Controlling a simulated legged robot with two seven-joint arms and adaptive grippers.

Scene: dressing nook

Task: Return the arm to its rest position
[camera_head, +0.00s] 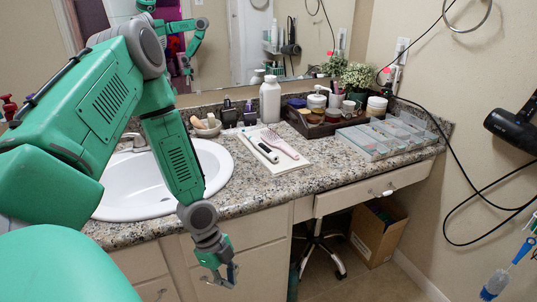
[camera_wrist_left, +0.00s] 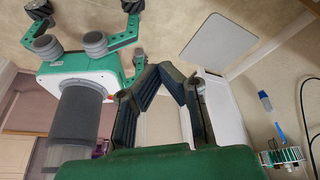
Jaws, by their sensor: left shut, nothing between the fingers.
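My left arm comes in from the left in the head view, green with grey joints, and reaches across the sink. Its gripper (camera_head: 228,274) hangs low in front of the vanity cabinet, below the counter edge, with nothing in it. In the left wrist view the dark fingers of the left gripper (camera_wrist_left: 166,76) meet at their tips, shut and empty. My right gripper is in neither view.
The granite counter (camera_head: 335,176) holds a white tray (camera_head: 262,160) with a brush, a white bottle (camera_head: 270,100), a dark tray of jars and clear organizers (camera_head: 375,143). A cardboard box (camera_head: 378,232) and wheeled chair base stand below.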

